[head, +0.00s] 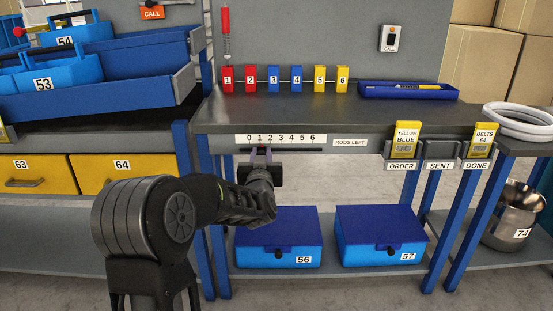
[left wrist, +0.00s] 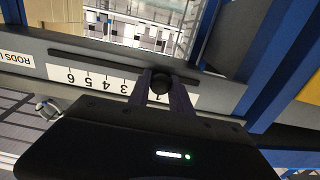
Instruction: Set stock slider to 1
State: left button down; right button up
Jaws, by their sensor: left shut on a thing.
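The stock slider has a white scale marked 0 to 6 (head: 285,139) on the bench's front edge, with a dark slot (head: 305,150) below it. My left gripper (head: 262,153) is at the slot's left part, below about the 1 mark. In the left wrist view, the scale (left wrist: 95,80) appears upside down. There my left gripper (left wrist: 162,92) has its fingers on either side of the round black slider knob (left wrist: 161,82), shut on it. The knob lines up with about the 1 mark; the fingers partly cover the low numbers. My right gripper is not in view.
A "RODS LEFT" label (head: 350,142) is right of the scale. Numbered red, blue and yellow blocks (head: 274,79) and a blue tray (head: 408,91) stand on the bench (head: 330,115). Blue boxes 56 (head: 278,238) and 57 (head: 380,236) sit on the lower shelf.

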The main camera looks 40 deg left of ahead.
pick_arm(q)
jog(key=shift+s+a, duration=0.2)
jog(key=shift+a, duration=0.05)
jog(key=c, duration=1.2)
grip_release()
jog(key=p+v, duration=0.2)
jog(key=v, duration=0.5)
jog(key=shift+s+d, duration=0.25)
jog(key=shift+d, duration=0.05)
